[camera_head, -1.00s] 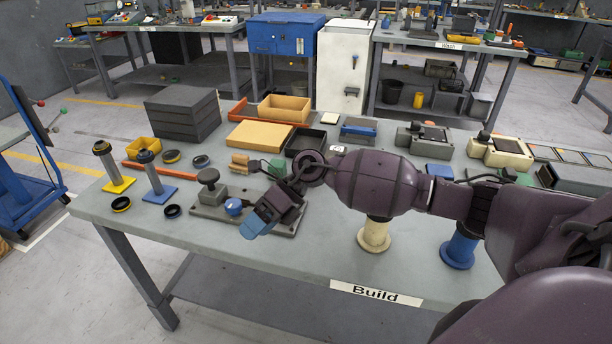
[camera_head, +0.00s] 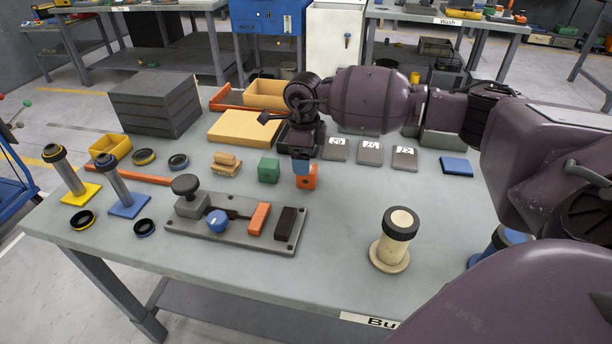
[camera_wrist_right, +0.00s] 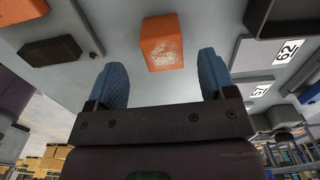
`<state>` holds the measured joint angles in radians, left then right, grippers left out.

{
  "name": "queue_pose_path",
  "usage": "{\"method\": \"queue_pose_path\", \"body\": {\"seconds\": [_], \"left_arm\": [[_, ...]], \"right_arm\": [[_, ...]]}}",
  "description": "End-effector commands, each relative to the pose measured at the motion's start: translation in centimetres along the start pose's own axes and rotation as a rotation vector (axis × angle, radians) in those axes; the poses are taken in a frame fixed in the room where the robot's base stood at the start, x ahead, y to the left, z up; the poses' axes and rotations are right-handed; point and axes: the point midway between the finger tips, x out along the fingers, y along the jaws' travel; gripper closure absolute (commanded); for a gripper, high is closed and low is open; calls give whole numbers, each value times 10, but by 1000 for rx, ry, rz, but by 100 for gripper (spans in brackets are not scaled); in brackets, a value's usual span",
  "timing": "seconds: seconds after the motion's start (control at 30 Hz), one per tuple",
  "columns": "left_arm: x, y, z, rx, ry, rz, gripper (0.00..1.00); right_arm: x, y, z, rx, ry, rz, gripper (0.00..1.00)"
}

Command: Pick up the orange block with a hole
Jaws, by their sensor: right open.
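The orange block with a hole (camera_head: 307,180) stands on the table right of a green block, with a small dark spot on its near face. In the wrist view the orange block (camera_wrist_right: 162,42) shows just beyond and between my fingertips, with a worn whitish patch; the hole is not clear there. My right gripper (camera_head: 301,165) points down over the block and hides part of its top. In the wrist view the right gripper (camera_wrist_right: 163,78) has its two blue fingers wide apart with nothing between them. My left gripper is not in view.
The green block (camera_head: 269,170) is close on the left. The grey fixture (camera_head: 205,234) with a blue knob, an orange bar and a dark block lies in front. A black tray (camera_head: 284,139) is behind my gripper. Several numbered grey plates (camera_head: 370,155) lie to the right.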

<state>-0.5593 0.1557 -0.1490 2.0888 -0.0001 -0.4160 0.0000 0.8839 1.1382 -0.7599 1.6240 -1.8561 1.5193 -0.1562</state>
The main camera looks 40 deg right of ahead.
Motion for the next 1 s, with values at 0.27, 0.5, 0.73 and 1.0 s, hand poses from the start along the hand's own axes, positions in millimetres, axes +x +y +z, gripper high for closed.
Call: {"method": "queue_pose_path", "body": {"seconds": [0.27,0.5,0.73,1.0], "left_arm": [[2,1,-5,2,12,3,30],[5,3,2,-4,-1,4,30],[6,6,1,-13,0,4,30],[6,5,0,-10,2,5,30]], "right_arm": [[20,0,-2,1,0,2,23],[53,-1,-6,1,1,6,23],[64,-2,-6,1,-2,2,23],[64,-2,-6,1,-2,2,45]]}}
